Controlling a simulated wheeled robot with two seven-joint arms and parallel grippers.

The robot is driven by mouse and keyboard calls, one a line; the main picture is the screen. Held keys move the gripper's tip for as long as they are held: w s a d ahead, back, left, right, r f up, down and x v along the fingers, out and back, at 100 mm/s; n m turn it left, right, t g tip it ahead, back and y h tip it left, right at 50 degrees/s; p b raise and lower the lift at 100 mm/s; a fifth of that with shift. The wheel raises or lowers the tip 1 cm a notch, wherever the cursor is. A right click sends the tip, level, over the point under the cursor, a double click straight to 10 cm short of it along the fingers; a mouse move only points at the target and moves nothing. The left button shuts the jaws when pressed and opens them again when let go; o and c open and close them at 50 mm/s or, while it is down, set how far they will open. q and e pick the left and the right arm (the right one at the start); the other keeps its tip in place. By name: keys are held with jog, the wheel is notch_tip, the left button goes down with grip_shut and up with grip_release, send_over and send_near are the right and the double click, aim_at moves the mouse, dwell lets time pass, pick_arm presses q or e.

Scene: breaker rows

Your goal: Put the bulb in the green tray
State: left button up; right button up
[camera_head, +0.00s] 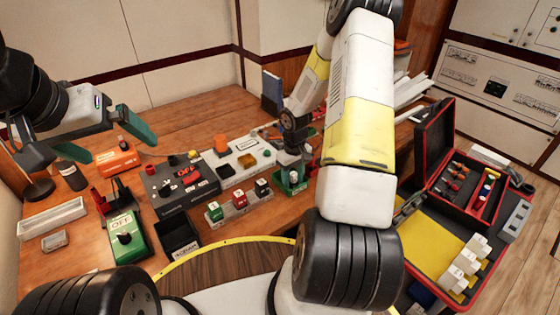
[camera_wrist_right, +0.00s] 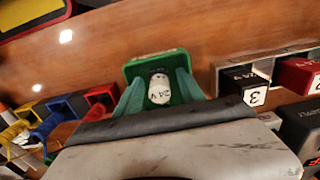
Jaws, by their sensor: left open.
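The white bulb, marked 24V, (camera_wrist_right: 159,89) shows in the right wrist view between the two teal fingers of my right gripper (camera_wrist_right: 160,82). The green tray (camera_wrist_right: 135,68) is right behind and around it, so the bulb is at or inside the tray. Whether the fingers touch the bulb is not clear. In the head view the green tray (camera_head: 292,188) is under my right gripper (camera_head: 290,165), which hides the bulb there. My left gripper (camera_head: 88,142) is open and empty above the left side of the table, with its teal fingers wide apart.
A row of green, red and black breakers (camera_head: 239,203) stands just left of the green tray. A black bin (camera_head: 177,238), a grey switch panel (camera_head: 180,183) and a green tester (camera_head: 125,238) are further left. An open red-edged toolbox (camera_head: 470,192) is at the right.

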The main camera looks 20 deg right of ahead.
jog(key=shift+r, duration=0.1)
notch_tip(320, 180, up, 12)
jog(key=shift+f, duration=0.1)
notch_tip(320, 180, up, 10)
jog(key=t, duration=0.1)
send_over(293, 173)
jog(key=s+a, duration=0.2)
jog(key=s, duration=0.1)
jog(key=s+a+r+m+t, duration=0.2)
jog(key=s+a+r, duration=0.25)
jog(key=r, duration=0.45)
jog(key=s+a+r+t, duration=0.1)
jog(key=s+r, duration=0.1)
jog(key=s, duration=0.2)
jog(key=s+a+r+t+y, duration=0.1)
jog(key=s+a+r, duration=0.1)
jog(key=s, duration=0.2)
jog(key=s+a+r+m+t+y, duration=0.1)
jog(key=s+a+r, duration=0.1)
jog(key=s, duration=0.3)
jog(key=shift+r, duration=0.55)
